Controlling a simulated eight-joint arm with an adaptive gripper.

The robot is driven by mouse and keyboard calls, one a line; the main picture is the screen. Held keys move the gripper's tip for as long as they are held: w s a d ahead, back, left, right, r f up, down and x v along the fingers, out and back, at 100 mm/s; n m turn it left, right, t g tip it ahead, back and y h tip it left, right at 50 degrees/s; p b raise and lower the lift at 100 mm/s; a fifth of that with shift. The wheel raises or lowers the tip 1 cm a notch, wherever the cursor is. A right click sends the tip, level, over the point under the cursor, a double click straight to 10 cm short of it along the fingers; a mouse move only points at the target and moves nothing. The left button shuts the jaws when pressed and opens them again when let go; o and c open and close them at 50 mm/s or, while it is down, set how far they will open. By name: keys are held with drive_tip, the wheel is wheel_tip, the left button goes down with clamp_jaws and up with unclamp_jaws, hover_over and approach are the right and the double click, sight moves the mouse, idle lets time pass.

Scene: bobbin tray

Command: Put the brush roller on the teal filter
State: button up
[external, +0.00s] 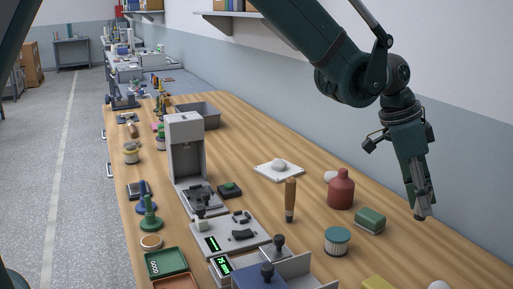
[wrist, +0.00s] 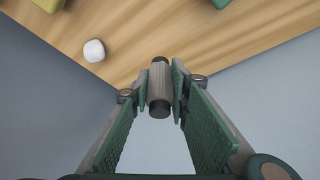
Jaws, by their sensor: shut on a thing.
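My gripper (wrist: 160,87) is shut on a grey roller with dark ends, the brush roller (wrist: 160,78), which lies between its two finger pads. In the external view, my gripper (external: 420,203) hangs at the right, above and beyond the table's right edge area, with the roller's dark end (external: 420,216) showing at its tips. The teal filter (external: 337,242), a short pleated cylinder with a pale rim, stands upright on the wooden table, left of and below my gripper in the picture. The filter is not clearly visible in the wrist view.
A green block (external: 370,219) and a red bottle (external: 341,190) stand near the filter. A wooden-handled tool (external: 290,200) stands upright to its left. A yellow block (external: 378,283) and a white rounded thing (external: 438,285) are at the front; the white one also shows in the wrist view (wrist: 94,50).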

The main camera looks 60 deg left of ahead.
wheel_tip(320, 180, up, 5)
drive_tip(key=m+p, duration=0.1)
drive_tip(key=p, duration=0.2)
hover_over(345, 234)
drive_tip(key=shift+s+a+r, duration=0.1)
drive_tip(key=shift+s+a, duration=0.55)
drive_tip(key=shift+s, duration=0.1)
drive_tip(key=shift+f, duration=2.95)
drive_tip(key=shift+f, duration=2.1)
drive_tip(key=shift+f, duration=0.1)
